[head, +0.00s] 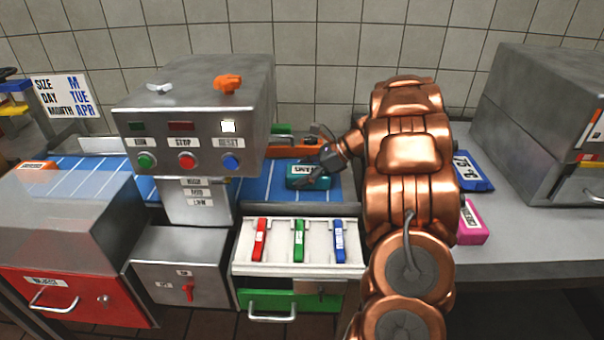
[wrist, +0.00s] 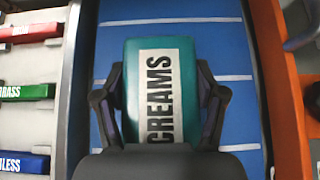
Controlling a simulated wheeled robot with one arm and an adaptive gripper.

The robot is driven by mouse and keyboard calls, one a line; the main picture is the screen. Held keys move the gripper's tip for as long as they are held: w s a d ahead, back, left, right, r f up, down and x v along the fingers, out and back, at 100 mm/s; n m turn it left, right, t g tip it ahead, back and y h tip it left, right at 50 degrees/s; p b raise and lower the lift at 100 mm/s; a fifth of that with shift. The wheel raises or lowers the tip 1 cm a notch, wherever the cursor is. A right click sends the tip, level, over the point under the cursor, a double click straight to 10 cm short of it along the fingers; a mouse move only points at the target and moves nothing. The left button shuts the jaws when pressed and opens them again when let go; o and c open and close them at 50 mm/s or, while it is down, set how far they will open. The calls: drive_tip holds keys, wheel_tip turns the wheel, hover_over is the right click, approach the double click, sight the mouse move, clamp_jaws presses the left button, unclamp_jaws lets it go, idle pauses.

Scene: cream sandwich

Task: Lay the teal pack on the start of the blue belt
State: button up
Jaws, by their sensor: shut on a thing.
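The teal pack (wrist: 184,92) has a white label reading CREAMS and sits between the two fingers of my gripper (wrist: 160,98) in the wrist view. In the head view the teal pack (head: 303,183) is over the right part of the blue belt (head: 264,186), with my gripper (head: 318,172) shut on it from the right. In the wrist view the blue belt (wrist: 228,62) with white cross lines lies under the pack. I cannot tell whether the pack touches the belt. My fingers hide part of the pack's sides.
A grey machine (head: 200,90) with buttons stands over the belt to the left. A white tray (head: 275,255) with red, green and blue bars is in front. A blue pack (head: 472,172) and a pink pack (head: 472,222) lie on the right counter. An orange rail (wrist: 278,80) edges the belt.

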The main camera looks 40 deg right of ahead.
idle(0.4)
drive_tip(key=o, duration=1.2)
drive_tip(key=shift+o, duration=0.2)
drive_tip(key=shift+d, duration=0.1)
drive_tip(key=v, duration=1.2)
drive_tip(key=shift+s, duration=0.1)
